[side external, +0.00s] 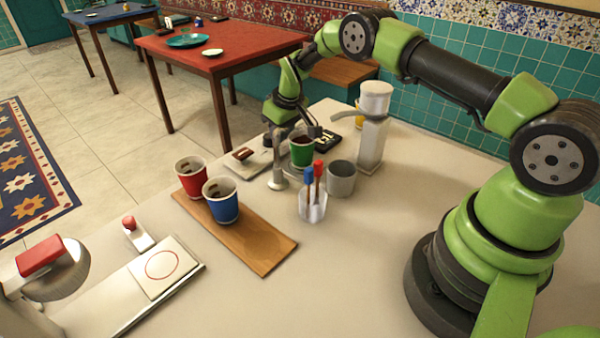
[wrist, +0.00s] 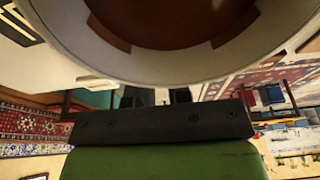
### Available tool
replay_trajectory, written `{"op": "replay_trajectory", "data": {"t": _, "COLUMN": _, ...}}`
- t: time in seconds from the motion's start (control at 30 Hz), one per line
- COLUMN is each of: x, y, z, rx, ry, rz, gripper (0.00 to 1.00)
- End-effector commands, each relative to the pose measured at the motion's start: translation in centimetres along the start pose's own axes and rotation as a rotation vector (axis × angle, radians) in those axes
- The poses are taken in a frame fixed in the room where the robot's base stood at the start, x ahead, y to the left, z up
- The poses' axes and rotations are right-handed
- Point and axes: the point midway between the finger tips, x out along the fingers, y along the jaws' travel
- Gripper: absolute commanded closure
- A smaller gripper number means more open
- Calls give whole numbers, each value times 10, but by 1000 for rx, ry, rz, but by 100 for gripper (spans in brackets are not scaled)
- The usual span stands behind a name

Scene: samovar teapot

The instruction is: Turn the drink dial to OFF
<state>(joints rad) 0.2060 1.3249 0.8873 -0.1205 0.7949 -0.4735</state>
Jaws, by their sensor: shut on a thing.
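My gripper (side external: 312,132) is at the far side of the counter, shut on the green cup (side external: 302,152), which has a white rim and dark brown contents. The cup stands roughly upright; whether it touches the surface below is unclear. In the wrist view, a big pale cup rim (wrist: 75,45) with a brown inside fills the top, close in front of the dark gripper body. I cannot make out a drink dial or an OFF mark in either view. A black unit with pale lit marks (side external: 327,139) sits just behind the cup.
A red cup (side external: 190,182) and a blue cup (side external: 224,208) stand on a wooden board (side external: 262,252). A clear holder with stirrers (side external: 313,208), a grey cup (side external: 341,184) and a white-topped grinder-like device (side external: 371,140) stand nearby.

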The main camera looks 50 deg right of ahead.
Motion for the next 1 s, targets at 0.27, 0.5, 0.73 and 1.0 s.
{"op": "replay_trajectory", "data": {"t": 0.27, "x": 7, "y": 5, "z": 7, "rx": 2, "ry": -10, "rz": 8, "gripper": 100}}
{"op": "replay_trajectory", "data": {"t": 0.5, "x": 5, "y": 7, "z": 14, "rx": 2, "ry": -13, "rz": 7, "gripper": 100}}
{"op": "replay_trajectory", "data": {"t": 0.73, "x": -19, "y": 6, "z": 6, "rx": 1, "ry": -8, "rz": 5, "gripper": 100}}
{"op": "replay_trajectory", "data": {"t": 1.0, "x": -50, "y": 4, "z": -3, "rx": 0, "ry": -5, "rz": 4, "gripper": 100}}
